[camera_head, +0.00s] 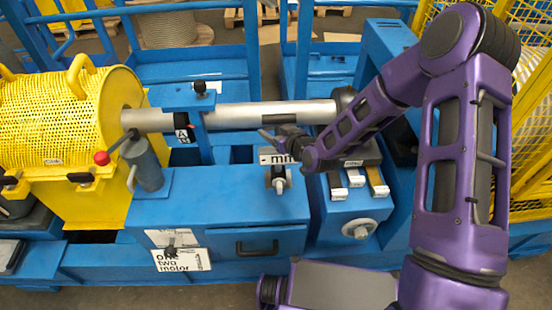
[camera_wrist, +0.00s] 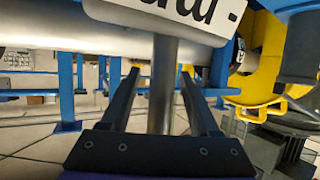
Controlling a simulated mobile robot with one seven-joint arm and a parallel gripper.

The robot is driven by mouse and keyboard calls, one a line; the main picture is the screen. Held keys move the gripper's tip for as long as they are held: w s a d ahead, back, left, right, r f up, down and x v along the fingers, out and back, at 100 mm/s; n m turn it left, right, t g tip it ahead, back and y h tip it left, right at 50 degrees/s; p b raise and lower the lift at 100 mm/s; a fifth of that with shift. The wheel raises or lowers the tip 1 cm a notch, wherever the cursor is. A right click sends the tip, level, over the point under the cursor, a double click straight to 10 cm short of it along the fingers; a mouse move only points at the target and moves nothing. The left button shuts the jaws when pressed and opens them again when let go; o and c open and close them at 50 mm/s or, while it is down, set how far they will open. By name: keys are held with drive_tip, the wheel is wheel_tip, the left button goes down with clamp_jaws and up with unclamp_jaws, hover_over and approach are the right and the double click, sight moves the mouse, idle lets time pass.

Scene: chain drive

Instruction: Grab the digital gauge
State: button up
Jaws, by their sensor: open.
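A grey-white plate marked "mm" (camera_head: 279,157), which looks like the digital gauge, stands above the blue bench beside the long steel shaft. A small round fitting on a short stem (camera_head: 279,183) sits just below it. In the wrist view a white plate with cut-off dark lettering (camera_wrist: 178,12) tops a grey post (camera_wrist: 163,85). My gripper (camera_wrist: 158,78) is open, with one finger on each side of the post in that view; no finger visibly touches it. In the head view my gripper (camera_head: 272,138) is beside the plate, partly hidden by my arm.
The long steel shaft (camera_head: 250,115) runs behind the plate toward a yellow mesh guard (camera_head: 75,115) at left. Several labelled blocks (camera_head: 356,178) lie on the blue bench at right. A red-knobbed lever (camera_head: 103,158) stands at left. The bench top (camera_head: 215,195) left of the plate is clear.

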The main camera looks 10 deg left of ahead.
drive_tip(key=shift+c, duration=0.2)
drive_tip(key=shift+s, duration=0.1)
clamp_jaws()
idle(1.0)
drive_tip(key=shift+r, duration=0.25)
